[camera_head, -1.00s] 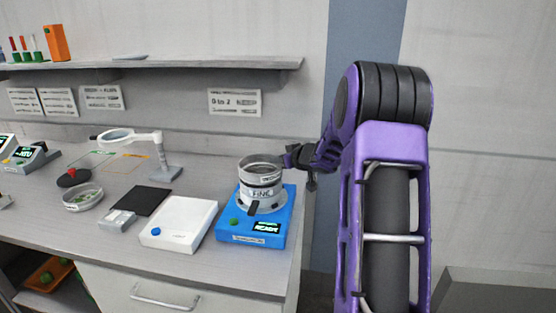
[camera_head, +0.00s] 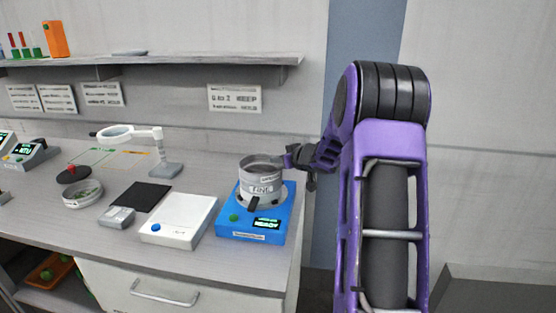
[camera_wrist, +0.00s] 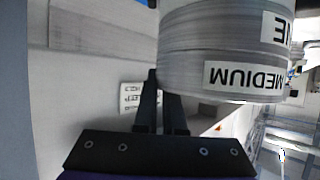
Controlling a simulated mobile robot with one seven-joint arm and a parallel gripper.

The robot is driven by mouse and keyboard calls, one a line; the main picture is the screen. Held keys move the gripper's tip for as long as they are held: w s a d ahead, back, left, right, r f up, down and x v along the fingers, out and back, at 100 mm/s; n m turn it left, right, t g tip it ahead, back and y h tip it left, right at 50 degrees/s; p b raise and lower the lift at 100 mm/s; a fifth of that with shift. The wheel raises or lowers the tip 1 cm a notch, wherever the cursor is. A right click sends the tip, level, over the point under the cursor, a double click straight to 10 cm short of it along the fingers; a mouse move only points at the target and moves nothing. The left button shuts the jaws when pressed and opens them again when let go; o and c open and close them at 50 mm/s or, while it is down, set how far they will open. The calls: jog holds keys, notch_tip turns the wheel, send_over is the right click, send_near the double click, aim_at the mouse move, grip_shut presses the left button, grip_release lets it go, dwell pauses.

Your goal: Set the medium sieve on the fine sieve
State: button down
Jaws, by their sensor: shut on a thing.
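The medium sieve (camera_head: 262,163), a grey metal ring, sits on top of the fine sieve (camera_head: 244,190), with no clear gap between them. The fine sieve rests on the blue shaker base (camera_head: 281,219). In the wrist view the picture is upside down: the medium sieve (camera_wrist: 185,75) shows its MEDIUM label, and the fine sieve (camera_wrist: 215,12) is at the top edge. My gripper (camera_head: 296,158) is at the right of the medium sieve, shut on its side. In the wrist view my gripper's dark fingers (camera_wrist: 160,88) reach the sieve's edge; the exact contact is hidden.
A magnifier lamp (camera_head: 165,152) stands behind. A shelf (camera_head: 200,62) runs above. The counter ends just right of the base.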

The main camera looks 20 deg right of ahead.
jog(key=c, duration=0.9)
grip_release()
jog(key=shift+s+r, duration=0.1)
